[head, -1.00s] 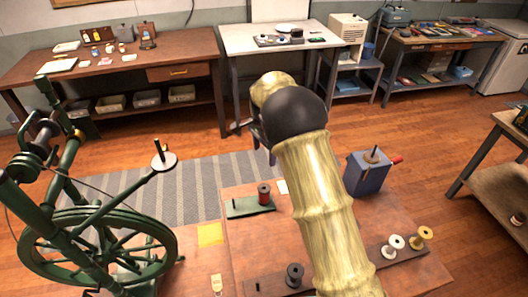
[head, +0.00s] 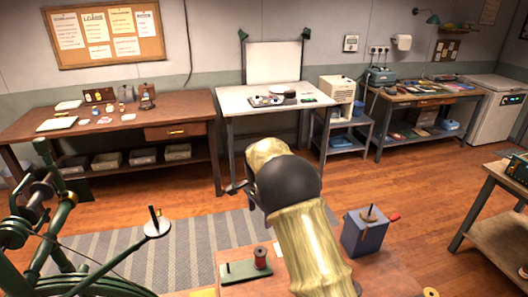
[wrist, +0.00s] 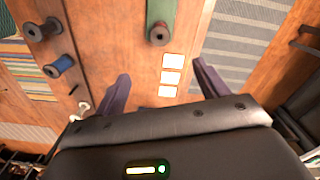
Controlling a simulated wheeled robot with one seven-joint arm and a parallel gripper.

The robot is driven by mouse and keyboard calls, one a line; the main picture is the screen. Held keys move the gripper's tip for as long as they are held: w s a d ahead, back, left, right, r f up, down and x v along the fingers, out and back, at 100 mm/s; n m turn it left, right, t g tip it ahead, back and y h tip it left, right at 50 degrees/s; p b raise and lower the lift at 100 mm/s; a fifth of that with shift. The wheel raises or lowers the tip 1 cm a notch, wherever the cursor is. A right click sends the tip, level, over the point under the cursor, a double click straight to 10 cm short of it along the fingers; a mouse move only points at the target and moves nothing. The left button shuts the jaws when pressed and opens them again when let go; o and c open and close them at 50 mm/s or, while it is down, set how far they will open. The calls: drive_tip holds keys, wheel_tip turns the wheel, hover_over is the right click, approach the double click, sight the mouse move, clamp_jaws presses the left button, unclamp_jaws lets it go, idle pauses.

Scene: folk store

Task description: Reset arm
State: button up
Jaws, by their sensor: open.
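My arm rises at the centre of the head view, with a dark round joint between pale, gold-streaked links. A small dark piece of my gripper shows left of that joint; the rest is hidden behind the arm. In the wrist view my gripper (wrist: 162,68) has its two dark fingers spread wide, with nothing between the tips. Beyond them is a brown worktop (wrist: 120,40) with pale square cards (wrist: 172,61), apart from the fingers.
A red spool (head: 261,258) on a green base and a blue box (head: 364,235) with a red handle are near the arm. A green spinning wheel (head: 75,262) stands left. Benches line the back wall. Wood floor lies open between.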

drive_tip(key=s+d+r+n+t, duration=0.1)
drive_tip(key=s+d+r+n, duration=0.35)
drive_tip(key=s+d, duration=0.7)
drive_tip(key=s+d+n, duration=0.3)
drive_tip(key=s, duration=0.5)
drive_tip(key=s+d+n+t, duration=0.1)
drive_tip(key=s+d+n, duration=0.2)
drive_tip(key=s, duration=0.4)
drive_tip(key=shift+s+d+f+t, duration=0.25)
drive_tip(key=shift+s+f+t, duration=0.05)
drive_tip(key=shift+s+f, duration=0.1)
